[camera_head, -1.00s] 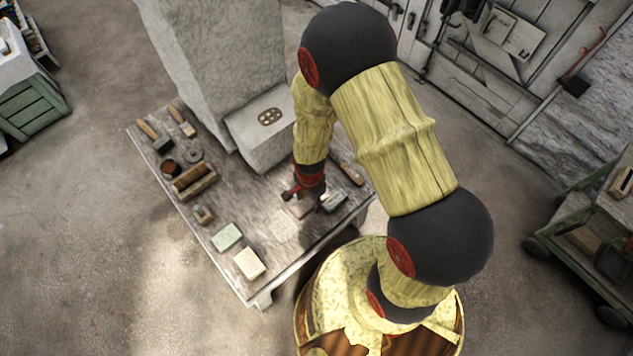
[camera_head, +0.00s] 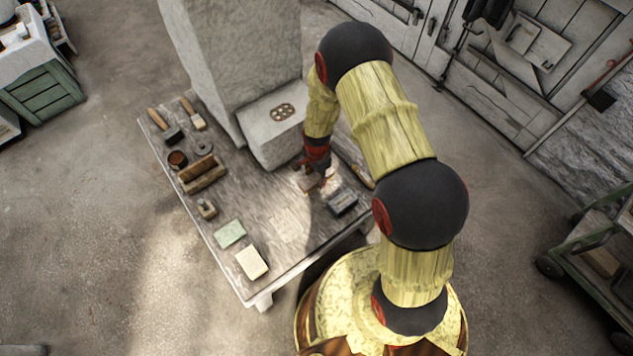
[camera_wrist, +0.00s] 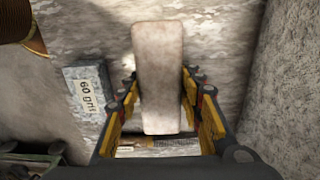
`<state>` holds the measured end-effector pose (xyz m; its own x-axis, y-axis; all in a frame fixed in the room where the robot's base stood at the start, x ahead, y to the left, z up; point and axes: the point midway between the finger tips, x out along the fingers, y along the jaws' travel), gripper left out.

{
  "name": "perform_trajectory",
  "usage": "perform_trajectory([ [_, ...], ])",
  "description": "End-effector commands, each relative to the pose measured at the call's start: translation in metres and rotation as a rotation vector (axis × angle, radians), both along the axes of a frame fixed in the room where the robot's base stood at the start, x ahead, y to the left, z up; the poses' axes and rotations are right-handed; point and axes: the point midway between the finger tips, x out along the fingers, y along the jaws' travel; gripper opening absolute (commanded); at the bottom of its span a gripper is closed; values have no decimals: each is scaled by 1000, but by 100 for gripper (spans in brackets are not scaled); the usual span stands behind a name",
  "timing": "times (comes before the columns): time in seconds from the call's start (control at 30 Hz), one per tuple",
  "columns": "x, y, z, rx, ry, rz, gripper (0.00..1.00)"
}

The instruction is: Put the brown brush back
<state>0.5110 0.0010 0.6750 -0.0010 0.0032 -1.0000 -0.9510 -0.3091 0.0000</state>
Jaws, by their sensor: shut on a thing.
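The brown brush shows in the wrist view as a long pale-brown block (camera_wrist: 158,75) seen from above, between the two yellow-padded fingers of my gripper (camera_wrist: 160,125). My gripper is shut on it. In the head view my gripper (camera_head: 318,172) is over the right part of the worktable (camera_head: 285,235), close to the pale stone block. The brush (camera_head: 314,185) is a small brown patch under the fingers there. Its bristle side is hidden, and I cannot tell whether it touches the table.
A grey block marked "60 grit" (camera_wrist: 88,93) lies beside the brush; the head view shows it too (camera_head: 343,203). The stone block (camera_head: 275,135) stands close by. A long tool (camera_head: 356,170) lies along the far right edge. Green (camera_head: 230,233) and cream (camera_head: 252,263) blocks lie at the front left.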

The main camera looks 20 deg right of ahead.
Motion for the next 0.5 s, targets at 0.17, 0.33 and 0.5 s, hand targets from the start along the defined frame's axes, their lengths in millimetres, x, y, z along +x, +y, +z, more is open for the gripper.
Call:
perform_trajectory([
  [0.17, 5, -1, -18, 0, 1, 0, 16],
  [0.33, 5, -1, -37, 0, -1, 0, 16],
  [0.5, 6, -1, -35, 0, -2, 0, 16],
])
